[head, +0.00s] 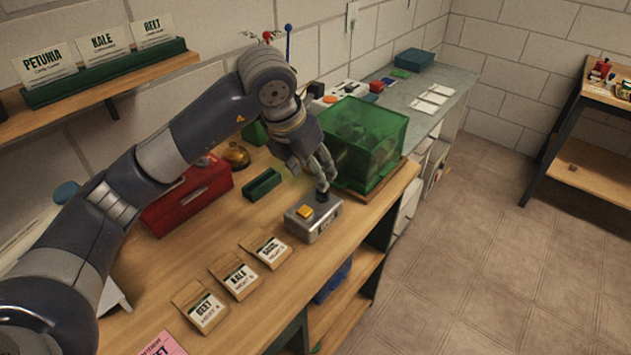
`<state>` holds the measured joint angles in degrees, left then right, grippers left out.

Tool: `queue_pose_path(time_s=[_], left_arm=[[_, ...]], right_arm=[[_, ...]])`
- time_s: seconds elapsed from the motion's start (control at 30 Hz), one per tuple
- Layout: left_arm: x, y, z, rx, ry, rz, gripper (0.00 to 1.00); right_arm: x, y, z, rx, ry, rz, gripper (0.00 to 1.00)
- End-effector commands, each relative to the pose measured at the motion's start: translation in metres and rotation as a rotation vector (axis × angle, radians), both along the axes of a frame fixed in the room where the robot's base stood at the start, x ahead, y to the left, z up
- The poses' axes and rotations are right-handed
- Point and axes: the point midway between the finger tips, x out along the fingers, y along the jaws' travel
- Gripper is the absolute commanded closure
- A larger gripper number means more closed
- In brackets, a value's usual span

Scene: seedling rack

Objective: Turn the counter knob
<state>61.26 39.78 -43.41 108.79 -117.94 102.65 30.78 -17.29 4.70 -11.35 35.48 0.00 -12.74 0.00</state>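The counter (313,223) is a small grey metal box with a yellow button (304,211) on top. Its dark knob (322,196) stands at the right end of the box top. My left gripper (321,184) points down with its fingertips at the knob, and they partly cover it. I cannot tell whether the fingers are closed on the knob or just around it. My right gripper is not in view.
A green translucent bin (365,140) stands close behind the counter. Seed packets (237,278) lie in front left. A red toolbox (188,195) and a green block (262,184) are further left. The bench's right edge is near the counter.

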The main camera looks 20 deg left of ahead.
Motion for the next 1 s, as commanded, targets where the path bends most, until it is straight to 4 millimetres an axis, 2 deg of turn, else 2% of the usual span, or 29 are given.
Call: queue_pose_path(time_s=[0.1,0.17,0.27,0.4,0.57,0.83,1.0], left_arm=[[0.008,-0.003,-0.023,-0.001,0.008,0.001,0.52],[0.012,-0.005,-0.033,-0.002,0.007,0.0,0.52],[0.019,-0.007,-0.049,-0.001,0.007,0.001,0.52],[0.026,-0.01,-0.066,-0.003,0.004,-0.001,0.52],[0.029,-0.011,-0.075,-0.003,0.001,0.0,0.52],[0.03,-0.011,-0.076,-0.003,0.001,-0.001,0.52],[0.03,-0.011,-0.076,-0.003,0.001,-0.001,0.9]], right_arm=[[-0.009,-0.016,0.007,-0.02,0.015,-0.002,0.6],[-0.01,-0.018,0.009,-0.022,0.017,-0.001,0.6],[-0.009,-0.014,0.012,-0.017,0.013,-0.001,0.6],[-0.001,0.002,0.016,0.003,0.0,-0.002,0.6],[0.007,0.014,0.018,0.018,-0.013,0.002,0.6],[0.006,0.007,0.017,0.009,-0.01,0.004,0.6],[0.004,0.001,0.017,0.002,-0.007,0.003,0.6]])
